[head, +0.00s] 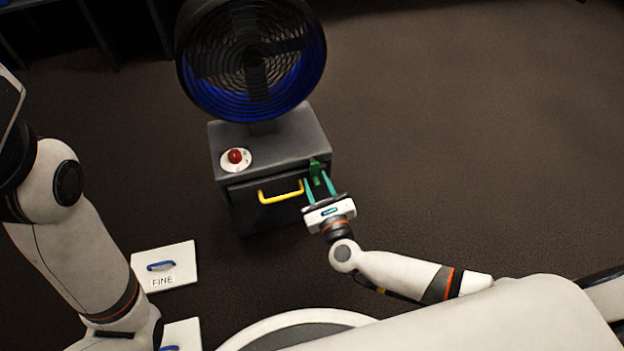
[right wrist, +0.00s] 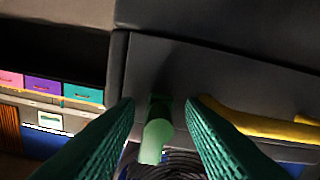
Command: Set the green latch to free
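The green latch (head: 316,172) is on the dark grey cabinet, at the right end of its top front edge. In the right wrist view the latch (right wrist: 156,138) is a green peg with a rounded end, standing out from the panel. My right gripper (head: 319,186) is open in front of the cabinet, its two green fingers on either side of the latch. In the right wrist view, gaps show between the latch and both fingers (right wrist: 158,108). My left arm shows at the left, but its gripper is out of view.
A yellow drawer handle (head: 281,192) sits left of my right gripper. A white "FINE" panel (head: 184,262) with a blue handle lies lower left. Floor to the right is clear.

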